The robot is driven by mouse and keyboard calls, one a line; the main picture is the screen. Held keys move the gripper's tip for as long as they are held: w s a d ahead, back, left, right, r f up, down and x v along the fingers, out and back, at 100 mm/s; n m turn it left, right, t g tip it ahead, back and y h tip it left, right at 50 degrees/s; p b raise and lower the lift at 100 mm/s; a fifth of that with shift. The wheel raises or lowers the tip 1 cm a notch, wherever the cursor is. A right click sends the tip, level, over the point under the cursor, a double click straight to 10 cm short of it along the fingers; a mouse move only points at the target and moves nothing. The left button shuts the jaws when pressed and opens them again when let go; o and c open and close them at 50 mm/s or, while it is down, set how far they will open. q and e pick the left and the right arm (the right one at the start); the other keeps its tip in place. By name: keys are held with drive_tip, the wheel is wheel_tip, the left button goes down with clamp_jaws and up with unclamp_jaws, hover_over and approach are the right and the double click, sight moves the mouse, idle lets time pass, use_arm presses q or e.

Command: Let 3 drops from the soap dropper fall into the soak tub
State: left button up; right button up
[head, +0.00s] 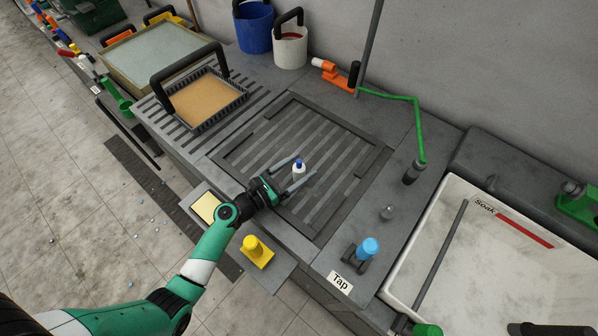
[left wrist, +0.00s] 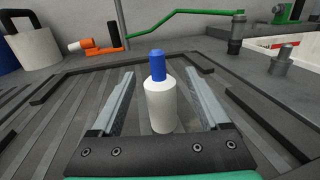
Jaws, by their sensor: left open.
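The soap dropper (head: 298,168), a small white bottle with a blue top, stands upright on the dark slatted drain area of the counter. It also shows in the left wrist view (left wrist: 161,104). My left gripper (head: 299,169) is open, with its two fingers on either side of the bottle and gaps between them and it. My right gripper is not clearly in view.
A green swivel pipe (head: 405,97) stands between the drain area and the tub. A tan-filled tray (head: 208,98) and two buckets (head: 290,48) are farther back. A dark bar (head: 440,255) lies across the tub.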

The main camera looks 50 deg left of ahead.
use_arm(q)
clamp_jaws()
idle(0.3)
